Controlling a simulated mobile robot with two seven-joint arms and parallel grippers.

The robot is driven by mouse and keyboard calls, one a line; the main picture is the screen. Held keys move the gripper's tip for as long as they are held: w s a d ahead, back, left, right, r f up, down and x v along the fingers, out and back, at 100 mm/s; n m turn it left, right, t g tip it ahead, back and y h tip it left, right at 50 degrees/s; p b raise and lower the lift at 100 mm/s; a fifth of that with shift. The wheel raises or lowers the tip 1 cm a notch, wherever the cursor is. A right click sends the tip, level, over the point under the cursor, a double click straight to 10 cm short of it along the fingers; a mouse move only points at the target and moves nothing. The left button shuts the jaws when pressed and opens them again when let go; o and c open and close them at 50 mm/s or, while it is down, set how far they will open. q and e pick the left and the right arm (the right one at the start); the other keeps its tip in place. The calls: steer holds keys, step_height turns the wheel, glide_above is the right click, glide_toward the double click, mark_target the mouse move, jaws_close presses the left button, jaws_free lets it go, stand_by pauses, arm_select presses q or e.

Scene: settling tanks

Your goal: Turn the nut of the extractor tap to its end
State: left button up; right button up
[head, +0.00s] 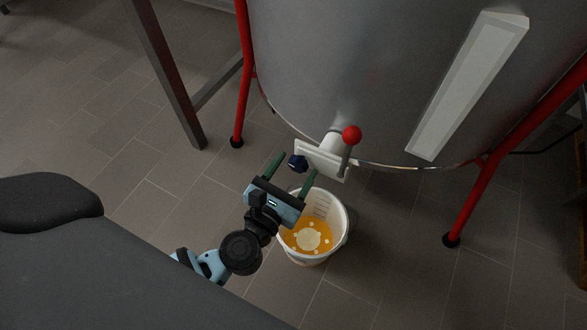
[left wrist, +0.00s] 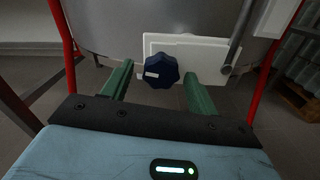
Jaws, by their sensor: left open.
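The extractor tap (head: 322,160) is a white plate-like valve low on the steel tank, with a grey lever ending in a red ball (head: 352,135). Its dark blue nut (head: 297,162) sits at the left part of the plate. In the left wrist view the nut (left wrist: 161,71) is a faceted knob with a pale mark, in front of the white plate (left wrist: 205,56). My left gripper (head: 295,168) is open, with its green fingers pointing at the tap. In the wrist view the nut appears between the fingers, with gaps on both sides. My right gripper is not in view.
A white bucket (head: 342,212) holding amber liquid with pale pieces stands on the floor below the tap. The steel tank (head: 330,70) rests on red legs (head: 467,205). A metal frame (head: 170,75) stands at the left. Floor tiles are clear at the lower right.

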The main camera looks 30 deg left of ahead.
arm_select(q)
steer(key=shift+c, duration=0.6)
steer(key=c, duration=0.7)
steer(key=shift+c, duration=0.9)
